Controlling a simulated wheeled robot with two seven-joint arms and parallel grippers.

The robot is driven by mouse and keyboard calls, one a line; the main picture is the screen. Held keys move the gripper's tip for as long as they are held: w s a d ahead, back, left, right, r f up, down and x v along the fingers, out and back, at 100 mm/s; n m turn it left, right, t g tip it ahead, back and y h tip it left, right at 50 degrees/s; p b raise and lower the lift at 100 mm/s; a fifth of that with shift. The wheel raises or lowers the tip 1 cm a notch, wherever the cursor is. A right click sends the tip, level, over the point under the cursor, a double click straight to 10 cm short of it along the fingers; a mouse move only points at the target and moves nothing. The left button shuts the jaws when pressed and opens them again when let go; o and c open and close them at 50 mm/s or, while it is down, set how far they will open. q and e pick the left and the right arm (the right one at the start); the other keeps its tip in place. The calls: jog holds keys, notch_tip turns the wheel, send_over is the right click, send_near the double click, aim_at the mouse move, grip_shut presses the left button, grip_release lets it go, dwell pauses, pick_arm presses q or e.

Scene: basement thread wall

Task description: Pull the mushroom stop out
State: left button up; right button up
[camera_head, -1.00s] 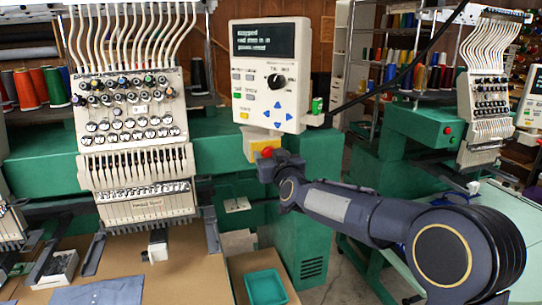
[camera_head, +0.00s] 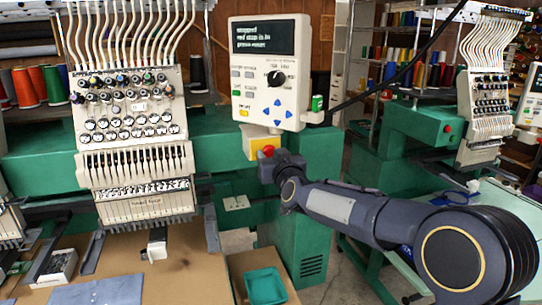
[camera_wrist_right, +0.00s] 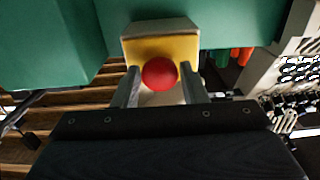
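The mushroom stop (camera_head: 268,151) is a round red knob on a yellow box (camera_head: 252,142) below the control panel at the middle. My right gripper (camera_head: 272,162) is up against it from the front right. In the right wrist view the red knob (camera_wrist_right: 159,74) sits between the two fingers (camera_wrist_right: 160,86), one close on each side with no clear gap, so they look shut on it. The yellow face (camera_wrist_right: 185,48) is just behind. The stem behind the knob is hidden. My left gripper does not show.
The control panel (camera_head: 271,75) with screen and buttons hangs just above the stop. The embroidery head (camera_head: 130,130) stands to the left. A green bin (camera_head: 265,286) sits on the board below. A second machine (camera_head: 430,130) stands at right, behind my right arm.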

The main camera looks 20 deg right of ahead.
jog(key=o, duration=0.3)
jog(key=shift+s, duration=0.1)
jog(key=shift+o, duration=0.2)
jog(key=s+b, duration=0.1)
jog(key=s, duration=0.6)
jog(key=shift+s+d, duration=0.15)
jog(key=shift+s, duration=0.25)
jog(key=s+f+g+y, duration=0.1)
jog(key=s+f+g, duration=0.3)
jog(key=s+f, duration=0.3)
jog(key=s+f+m+g+y, duration=0.1)
jog(key=s+f+g, duration=0.3)
jog(key=s, duration=1.3)
jog(key=s+f+m+g+y, duration=0.1)
jog(key=s+f+g, duration=0.3)
jog(key=s+f, duration=0.6)
jog(key=s, duration=0.2)
jog(key=shift+s+d, duration=0.2)
jog(key=shift+s, duration=0.1)
